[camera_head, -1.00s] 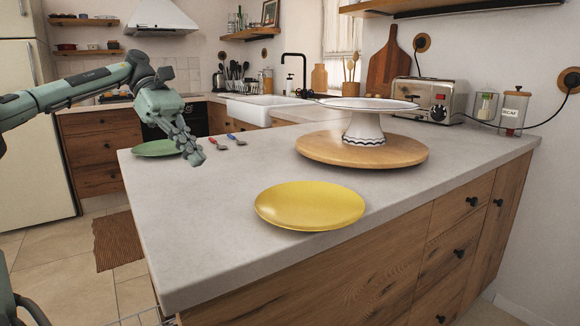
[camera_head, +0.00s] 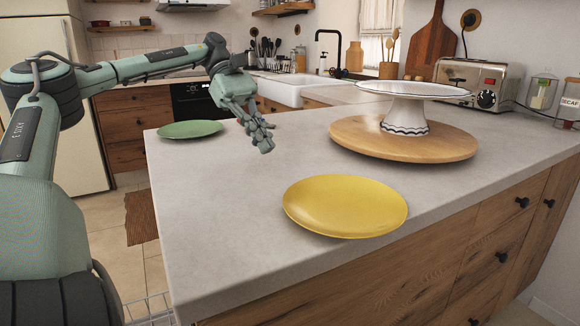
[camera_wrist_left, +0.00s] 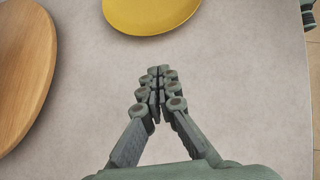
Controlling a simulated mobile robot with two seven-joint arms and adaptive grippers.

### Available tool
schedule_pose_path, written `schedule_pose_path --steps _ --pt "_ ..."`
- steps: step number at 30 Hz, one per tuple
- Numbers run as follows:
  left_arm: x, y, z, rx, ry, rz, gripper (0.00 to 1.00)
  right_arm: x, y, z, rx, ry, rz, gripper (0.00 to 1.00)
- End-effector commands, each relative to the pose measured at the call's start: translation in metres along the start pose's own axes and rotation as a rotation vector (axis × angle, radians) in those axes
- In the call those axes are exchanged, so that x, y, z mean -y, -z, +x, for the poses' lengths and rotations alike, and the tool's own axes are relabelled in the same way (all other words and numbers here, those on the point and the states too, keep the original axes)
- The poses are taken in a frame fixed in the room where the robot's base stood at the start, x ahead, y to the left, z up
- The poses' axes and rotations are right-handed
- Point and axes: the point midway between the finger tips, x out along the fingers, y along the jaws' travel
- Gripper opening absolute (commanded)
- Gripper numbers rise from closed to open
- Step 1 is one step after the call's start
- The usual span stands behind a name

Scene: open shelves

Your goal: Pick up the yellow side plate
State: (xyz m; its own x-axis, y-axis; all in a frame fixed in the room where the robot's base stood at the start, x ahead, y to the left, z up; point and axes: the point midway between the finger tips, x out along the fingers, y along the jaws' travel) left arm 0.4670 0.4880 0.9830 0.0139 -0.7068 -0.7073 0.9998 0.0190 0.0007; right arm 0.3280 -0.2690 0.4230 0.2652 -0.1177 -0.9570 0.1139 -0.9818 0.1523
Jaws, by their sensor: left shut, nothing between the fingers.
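The yellow side plate (camera_head: 345,206) lies flat on the grey counter, close to its front edge, in the head view. It also shows at the top of the left wrist view (camera_wrist_left: 150,14), beyond the fingertips and apart from them. My left gripper (camera_head: 266,143) is shut and empty, above the counter, behind and to the left of the yellow plate. Its closed fingers show in the middle of the left wrist view (camera_wrist_left: 158,78). My right gripper is not in view.
A green plate (camera_head: 190,129) lies at the counter's left edge. A round wooden board (camera_head: 445,147) carries a white cake stand (camera_head: 405,115) behind the yellow plate. A toaster (camera_head: 478,82) stands at the back right. The grey counter (camera_head: 225,215) is bare left of the yellow plate.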

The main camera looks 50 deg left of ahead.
Motion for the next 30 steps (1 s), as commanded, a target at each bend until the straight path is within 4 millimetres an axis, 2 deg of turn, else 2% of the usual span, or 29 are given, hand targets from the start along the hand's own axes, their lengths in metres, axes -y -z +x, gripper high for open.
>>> schedule_pose_path --steps 1,6,12,18,30 --pt "0.001 0.0 0.012 0.004 0.003 0.002 0.0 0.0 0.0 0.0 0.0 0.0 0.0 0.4" --pt "0.001 -0.001 0.048 0.003 0.003 0.0 0.0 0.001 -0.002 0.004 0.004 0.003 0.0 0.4" --pt "0.0 -0.02 0.069 0.001 0.0 0.0 0.0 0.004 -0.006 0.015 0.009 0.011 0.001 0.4" --pt "0.0 -0.028 0.078 -0.001 -0.001 -0.002 0.0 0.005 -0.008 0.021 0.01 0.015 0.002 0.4" --pt "0.0 -0.03 0.083 -0.001 -0.001 0.001 0.0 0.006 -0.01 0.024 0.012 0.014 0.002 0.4"
